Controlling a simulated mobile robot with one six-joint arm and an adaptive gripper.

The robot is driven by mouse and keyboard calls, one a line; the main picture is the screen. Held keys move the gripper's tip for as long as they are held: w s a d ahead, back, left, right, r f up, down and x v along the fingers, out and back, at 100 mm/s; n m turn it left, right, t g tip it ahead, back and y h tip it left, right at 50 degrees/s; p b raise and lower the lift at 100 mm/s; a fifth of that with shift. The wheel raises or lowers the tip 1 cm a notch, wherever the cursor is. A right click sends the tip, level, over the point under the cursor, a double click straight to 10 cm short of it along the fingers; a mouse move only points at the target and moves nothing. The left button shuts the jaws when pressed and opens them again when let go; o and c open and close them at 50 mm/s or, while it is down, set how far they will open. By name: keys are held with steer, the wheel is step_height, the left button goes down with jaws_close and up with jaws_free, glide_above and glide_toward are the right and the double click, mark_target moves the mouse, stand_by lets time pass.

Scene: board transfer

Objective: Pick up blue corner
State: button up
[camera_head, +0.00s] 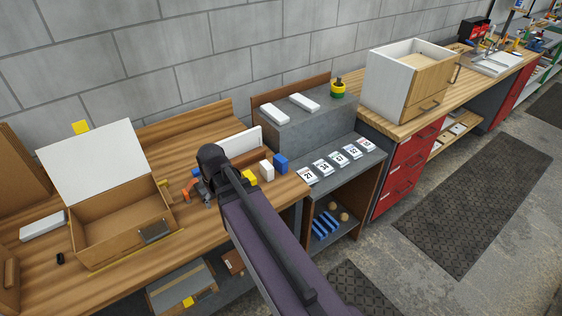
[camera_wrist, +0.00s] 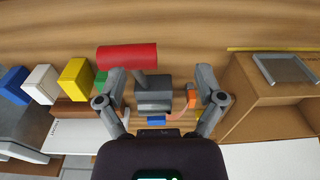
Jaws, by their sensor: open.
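My gripper (camera_wrist: 160,82) is open, its two fingers spread either side of a small grey object (camera_wrist: 153,98) in the wrist view. I cannot tell if they touch it. A small blue piece (camera_wrist: 156,118) shows just below that grey object, partly hidden by my gripper; it may be the blue corner. An orange piece (camera_wrist: 192,98) is beside the right finger. A larger blue block (camera_head: 281,162) stands on the bench right of my gripper (camera_head: 207,192) in the head view. It also shows at the far left of the wrist view (camera_wrist: 14,86).
A white block (camera_head: 266,170) and a yellow block (camera_head: 249,178) stand beside the larger blue block. A red cylinder (camera_wrist: 127,57) lies above the grey object in the wrist view. An open cardboard box (camera_head: 88,251) stands left on the bench. Numbered cards (camera_head: 339,157) lie right.

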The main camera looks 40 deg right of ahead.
steer(key=w+d+r+p, duration=0.1)
steer(key=w+d, duration=0.3)
steer(key=d, duration=0.3)
steer(key=w+d+r+p, duration=0.1)
steer(key=w+d, duration=0.2)
steer(key=d, duration=0.5)
steer(key=n+t+p, duration=0.1)
glide_toward(281, 158)
steer(key=r, duration=0.1)
steer(key=shift+s+d+r, duration=0.1)
steer(key=shift+s, duration=0.15)
steer(key=shift+f, duration=0.2)
steer(key=f+b, duration=0.2)
steer(key=w+f+b, duration=0.1)
steer(key=f+b, duration=0.5)
steer(key=shift+w+f, duration=0.1)
steer(key=shift+w, duration=0.1)
steer(key=shift+w+a+f+b, duration=0.15)
steer(key=shift+w+f+b, duration=0.05)
steer(key=shift+f+b, duration=1.15)
steer(key=shift+w+a+f+b, duration=0.1)
steer(key=shift+w+f+b, duration=0.1)
steer(key=shift+f+b, duration=1.1)
steer(key=shift+r, duration=0.1)
steer(key=shift+c, duration=0.2)
steer(key=c, duration=1)
